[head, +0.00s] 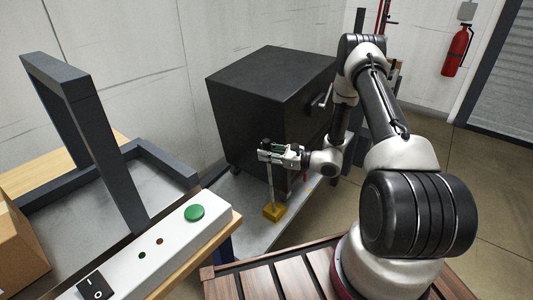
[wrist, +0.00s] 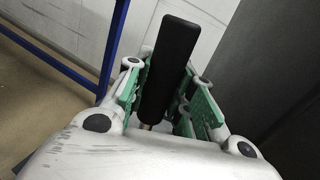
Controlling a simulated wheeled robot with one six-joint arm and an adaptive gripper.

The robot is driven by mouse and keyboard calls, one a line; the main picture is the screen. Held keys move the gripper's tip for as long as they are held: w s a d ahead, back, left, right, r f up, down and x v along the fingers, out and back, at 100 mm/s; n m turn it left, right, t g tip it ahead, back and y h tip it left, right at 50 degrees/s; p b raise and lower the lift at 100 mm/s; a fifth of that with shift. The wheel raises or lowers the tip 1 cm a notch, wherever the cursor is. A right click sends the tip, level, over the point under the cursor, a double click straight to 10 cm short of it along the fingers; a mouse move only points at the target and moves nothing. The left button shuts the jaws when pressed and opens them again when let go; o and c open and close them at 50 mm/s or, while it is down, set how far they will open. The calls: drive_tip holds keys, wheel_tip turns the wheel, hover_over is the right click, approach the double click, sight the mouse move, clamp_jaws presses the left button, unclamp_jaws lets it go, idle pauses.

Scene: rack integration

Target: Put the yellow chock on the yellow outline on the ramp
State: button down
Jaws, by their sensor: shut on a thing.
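The yellow chock (head: 273,212) is a small block at the lower end of a thin upright rod, close over or on the grey metal ramp (head: 257,236). I cannot tell whether it touches the ramp. My gripper (head: 268,153) is shut on the upper part of the chock's rod, above the block. In the wrist view the black handle (wrist: 168,70) stands between the green finger pads, and the chock itself is hidden there. I cannot make out a yellow outline in either view.
A large black cabinet (head: 265,95) on casters stands on the grey surface right behind the chock. At left is a bench with a white control panel (head: 160,245), a green button (head: 194,212) and a dark frame (head: 90,140). A blue bar (wrist: 60,60) crosses the wrist view.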

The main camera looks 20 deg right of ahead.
drive_tip(key=shift+f, duration=0.15)
drive_tip(key=c, duration=1.1)
unclamp_jaws()
drive_tip(key=shift+c, duration=0.2)
drive_tip(key=shift+f, duration=0.1)
